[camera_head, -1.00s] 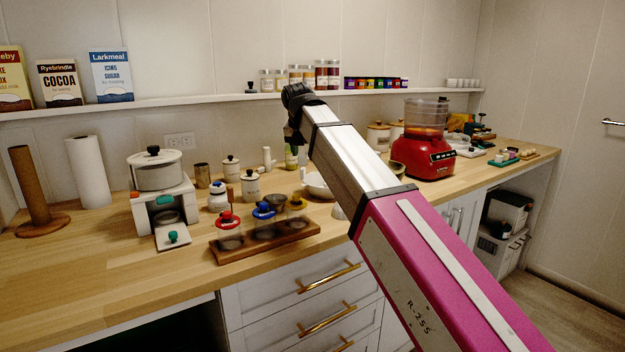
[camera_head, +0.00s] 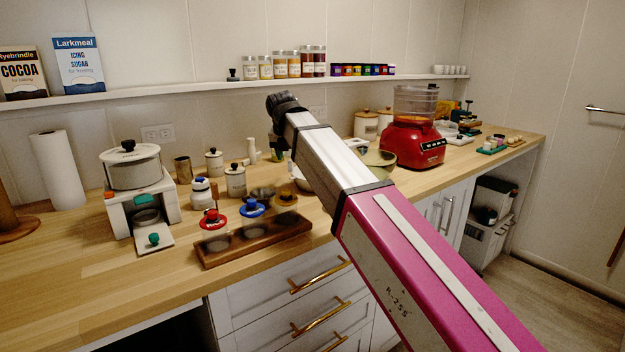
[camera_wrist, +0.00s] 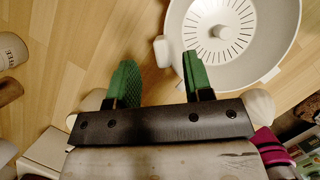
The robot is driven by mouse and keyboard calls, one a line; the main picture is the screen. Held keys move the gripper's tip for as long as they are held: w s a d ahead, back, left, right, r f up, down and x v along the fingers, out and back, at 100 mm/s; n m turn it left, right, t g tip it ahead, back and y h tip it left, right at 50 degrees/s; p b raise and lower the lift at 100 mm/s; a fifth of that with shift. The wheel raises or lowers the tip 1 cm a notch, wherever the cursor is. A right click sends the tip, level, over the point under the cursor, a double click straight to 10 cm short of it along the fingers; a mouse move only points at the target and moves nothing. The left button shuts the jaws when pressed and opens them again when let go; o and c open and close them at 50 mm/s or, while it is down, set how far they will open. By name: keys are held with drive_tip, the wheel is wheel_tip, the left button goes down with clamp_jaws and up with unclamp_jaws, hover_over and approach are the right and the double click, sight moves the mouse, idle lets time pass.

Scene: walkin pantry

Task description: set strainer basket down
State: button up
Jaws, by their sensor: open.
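The strainer basket (camera_wrist: 265,50) is a white round bowl with a slotted bottom, at the upper right of the wrist view. It appears to rest on the wood counter. Its small side tab (camera_wrist: 161,51) is just beyond and between my fingertips. My gripper (camera_wrist: 160,62) has two green fingers, spread apart with nothing clamped between them. The right fingertip overlaps the basket's rim in the picture; I cannot tell if they touch. In the head view my arm hides the gripper, and a white bowl (camera_head: 299,179), probably the basket, shows only partly beside the arm.
On the wooden counter (camera_head: 110,262) stand a white appliance with a lidded pot (camera_head: 133,168), a wood rack (camera_head: 255,242) with colour-topped jars, canisters, an olive bowl (camera_head: 380,161) and a red food processor (camera_head: 415,145). The front left counter is clear.

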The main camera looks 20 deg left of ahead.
sight(291, 160)
drive_tip(key=x, duration=0.4)
drive_tip(key=shift+w+d+f, duration=0.1)
clamp_jaws()
